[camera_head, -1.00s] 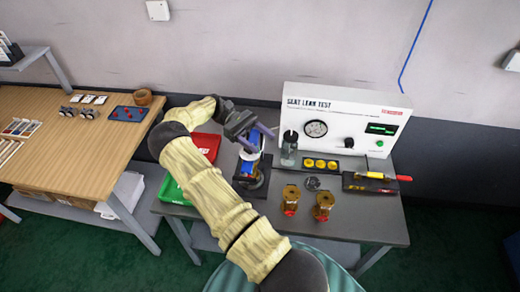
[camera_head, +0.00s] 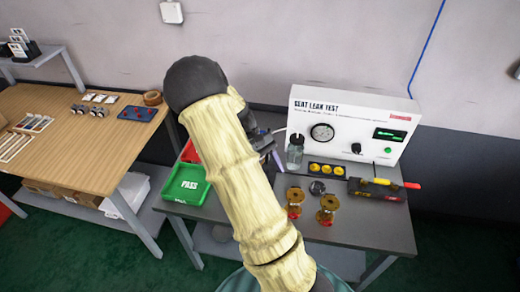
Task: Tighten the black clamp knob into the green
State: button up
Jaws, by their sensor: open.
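My gripper (camera_head: 272,150) is open, and only part of it shows beyond my raised arm. It is over the grey bench (camera_head: 345,229), left of the glass jar. My arm hides the blue-and-black fixture that stood on the bench in the earlier view. I cannot make out a clamp knob or a green band on it. A black knob (camera_head: 356,148) shows on the front of the white seat leak test panel (camera_head: 300,101), apart from my gripper. I cannot tell whether it is related to the clamp.
A green PASS tray (camera_head: 186,198) is left of my arm, with a red tray (camera_head: 190,151) behind. A glass jar (camera_head: 295,150), yellow parts (camera_head: 326,169), two brass valves (camera_head: 294,202) and a tool with a red handle (camera_head: 411,185) crowd the bench. A wooden table (camera_head: 70,145) stands left.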

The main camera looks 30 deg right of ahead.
jog(key=s+a+r+m+t+y+b, duration=0.1)
jog(key=s+a+t+b, duration=0.1)
jog(key=a+t, duration=0.3)
jog(key=s+a+m+t+y+b, duration=0.1)
jog(key=s+a+t, duration=0.3)
jog(key=a, duration=0.7)
jog(key=shift+r+t+b, duration=0.4)
jog(key=shift+t+b, duration=0.3)
jog(key=shift+b, duration=0.05)
